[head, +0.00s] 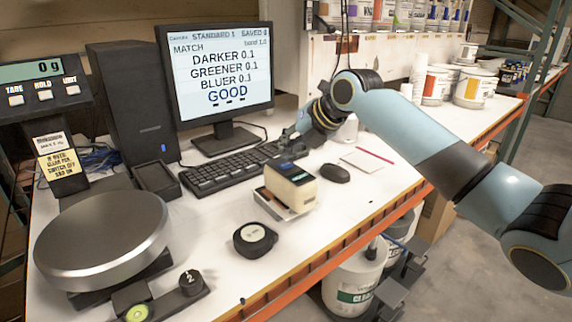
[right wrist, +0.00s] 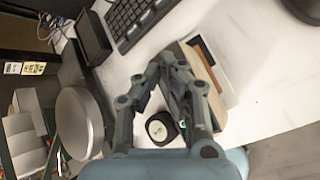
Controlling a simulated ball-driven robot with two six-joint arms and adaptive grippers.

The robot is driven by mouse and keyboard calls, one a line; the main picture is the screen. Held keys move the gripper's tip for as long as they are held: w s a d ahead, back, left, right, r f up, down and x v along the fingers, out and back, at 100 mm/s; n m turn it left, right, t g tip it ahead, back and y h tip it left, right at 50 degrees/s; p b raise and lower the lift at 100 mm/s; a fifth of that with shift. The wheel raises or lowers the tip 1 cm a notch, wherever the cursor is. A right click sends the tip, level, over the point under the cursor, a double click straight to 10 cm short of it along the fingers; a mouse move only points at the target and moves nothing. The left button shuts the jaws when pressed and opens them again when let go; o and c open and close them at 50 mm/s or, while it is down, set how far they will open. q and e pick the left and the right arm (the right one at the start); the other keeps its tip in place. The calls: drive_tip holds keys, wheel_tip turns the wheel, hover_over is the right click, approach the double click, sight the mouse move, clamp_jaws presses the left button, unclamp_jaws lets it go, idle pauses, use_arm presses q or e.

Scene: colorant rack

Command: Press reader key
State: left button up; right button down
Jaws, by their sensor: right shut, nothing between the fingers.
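The reader (head: 290,187) is a small cream block with a dark top panel, on a pale base on the bench between the keyboard and the round black puck. My right gripper (head: 287,138) is shut and empty, and shows just behind and above the reader in the head view. In the right wrist view my right gripper (right wrist: 168,62) points toward the reader (right wrist: 208,80), which is partly hidden behind the fingers. I cannot tell whether the fingertips touch it. The reader's key is too small to make out. My left gripper is not in view.
The monitor (head: 217,75) reads MATCH and GOOD behind the keyboard (head: 225,170). A mouse (head: 335,173) lies right of the reader, with paper and a red pencil beyond. The black puck (head: 255,238) and a scale with a round pan (head: 100,238) stand in front and left.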

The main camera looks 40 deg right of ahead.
sight(289, 163)
drive_tip(key=shift+f, duration=0.1)
drive_tip(key=shift+f, duration=0.35)
drive_tip(key=shift+f+b, duration=0.35)
drive_tip(key=shift+b, duration=0.15)
idle(0.4)
drive_tip(key=shift+r, duration=0.1)
drive_tip(key=shift+r+p, duration=0.65)
drive_tip(key=shift+r, duration=0.05)
drive_tip(key=shift+r, duration=0.1)
wheel_tip(289, 163, up, 5)
drive_tip(key=p, duration=0.4)
idle(0.4)
